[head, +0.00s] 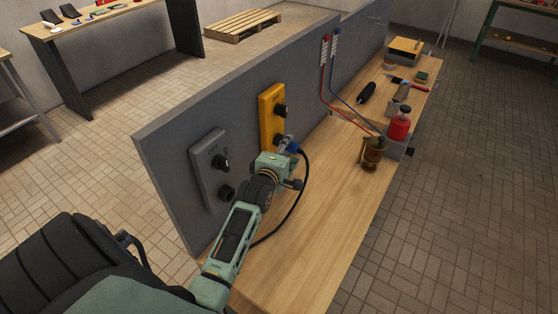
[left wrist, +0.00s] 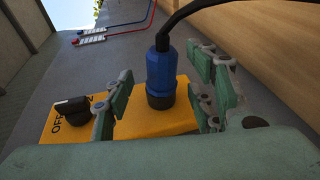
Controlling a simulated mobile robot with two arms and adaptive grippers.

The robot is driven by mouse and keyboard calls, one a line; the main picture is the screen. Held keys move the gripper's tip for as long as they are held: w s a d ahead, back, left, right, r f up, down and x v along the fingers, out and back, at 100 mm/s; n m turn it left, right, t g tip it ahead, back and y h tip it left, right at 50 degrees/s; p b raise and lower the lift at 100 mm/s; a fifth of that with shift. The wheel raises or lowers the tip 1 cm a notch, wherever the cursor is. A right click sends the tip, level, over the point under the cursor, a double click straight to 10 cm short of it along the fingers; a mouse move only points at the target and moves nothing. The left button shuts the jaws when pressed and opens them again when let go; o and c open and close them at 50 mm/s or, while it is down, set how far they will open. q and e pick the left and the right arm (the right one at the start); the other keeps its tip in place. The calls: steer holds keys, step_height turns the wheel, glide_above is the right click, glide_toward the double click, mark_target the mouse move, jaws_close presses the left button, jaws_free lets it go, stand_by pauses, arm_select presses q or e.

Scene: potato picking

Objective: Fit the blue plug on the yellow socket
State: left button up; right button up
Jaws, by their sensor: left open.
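The yellow socket (head: 266,104) is a tall box with a dark knob, mounted on the grey panel. The blue plug (head: 292,147) is at its lower part, with a black cable coming out of its back. In the left wrist view, the plug (left wrist: 158,72) points at the yellow socket (left wrist: 178,120), its dark collar against the yellow face; I cannot tell how deep it sits. My left gripper (head: 287,164) is open, and its fingers (left wrist: 163,98) stand on both sides of the plug with gaps visible. My right gripper is not in view.
A grey switch box (head: 209,165) is on the panel (head: 180,130) to the left. The wooden bench (head: 330,210) is clear at the front. A brass burner (head: 373,152), a red canister (head: 399,125) and tools stand further back. Red and blue leads hang from the panel.

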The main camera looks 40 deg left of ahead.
arm_select(q)
steer(key=v, duration=1)
